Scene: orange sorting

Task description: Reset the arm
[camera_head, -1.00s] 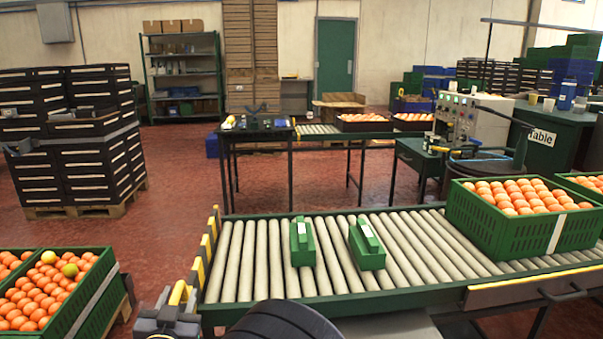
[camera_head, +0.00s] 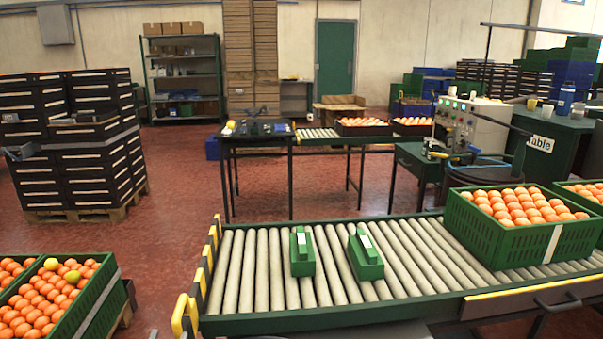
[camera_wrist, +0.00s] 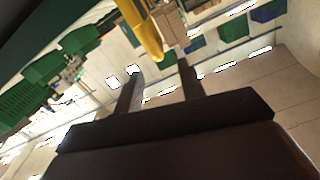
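My gripper (camera_wrist: 160,72) shows in the wrist view, its two dark fingers apart with nothing seen held between them. The wrist view is steeply tilted and shows the room beyond, with a blurred yellow thing (camera_wrist: 142,30) past the fingers that I cannot name for certain. In the head view my gripper and most of my arm are out of frame. Two green blocks with handles, the left one (camera_head: 302,254) and the right one (camera_head: 366,256), stand apart on the roller conveyor (camera_head: 430,255).
A green crate of oranges (camera_head: 482,236) sits on the conveyor's right, another (camera_head: 598,213) beside it. An orange crate (camera_head: 92,305) stands at lower left. Yellow guards (camera_head: 204,270) line the conveyor's left end.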

